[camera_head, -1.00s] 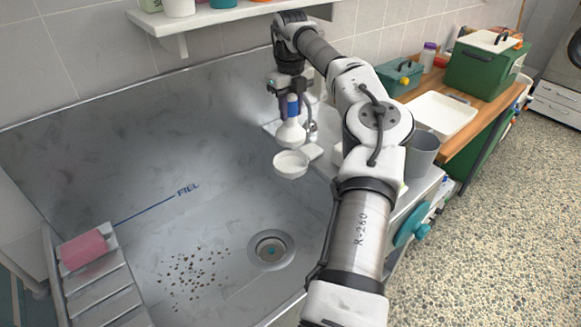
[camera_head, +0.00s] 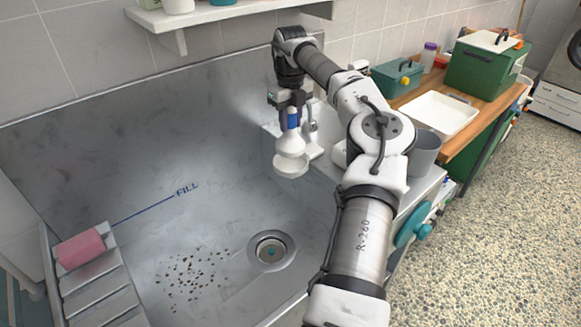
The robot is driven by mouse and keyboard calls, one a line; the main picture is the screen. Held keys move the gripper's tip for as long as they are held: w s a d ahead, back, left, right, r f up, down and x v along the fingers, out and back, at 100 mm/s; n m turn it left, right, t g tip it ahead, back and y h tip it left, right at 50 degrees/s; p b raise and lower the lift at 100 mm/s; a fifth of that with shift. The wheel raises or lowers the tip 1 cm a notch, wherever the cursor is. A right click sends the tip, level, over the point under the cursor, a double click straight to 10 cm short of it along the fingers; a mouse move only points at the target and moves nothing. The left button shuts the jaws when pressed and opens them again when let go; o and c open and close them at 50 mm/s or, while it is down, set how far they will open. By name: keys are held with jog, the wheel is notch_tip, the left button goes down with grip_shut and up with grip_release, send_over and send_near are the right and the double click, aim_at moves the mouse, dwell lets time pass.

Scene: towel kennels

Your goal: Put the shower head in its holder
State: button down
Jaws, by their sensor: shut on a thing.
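My gripper (camera_head: 292,104) points down near the back right corner of the steel tub and is shut on the shower head's blue handle. The shower head (camera_head: 291,144) is white with a blue grip and hangs roughly upright, its wide end down. Directly below it is a round white cup (camera_head: 291,168), which looks like the holder, beside a white ledge. The shower head's lower end overlaps the cup's rim in this view. I cannot tell whether it touches or sits inside, because the head hides the cup's opening.
The steel tub (camera_head: 120,150) has a drain (camera_head: 270,251) and scattered brown specks on its floor. A pink sponge (camera_head: 81,249) lies on the rack at left. A grey cup (camera_head: 424,154) and a white tray (camera_head: 438,116) stand right of my arm. A shelf (camera_head: 225,14) hangs above.

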aim_at(290, 137)
jog(key=shift+f, duration=0.95)
jog(key=shift+f+b, duration=0.35)
jog(key=shift+f, duration=0.65)
jog(key=shift+f, duration=0.2)
jog(key=shift+f, duration=0.35)
jog(key=shift+f, duration=0.25)
dwell(0.6)
jog(key=c, duration=1)
grip_release()
jog(key=shift+o, duration=0.2)
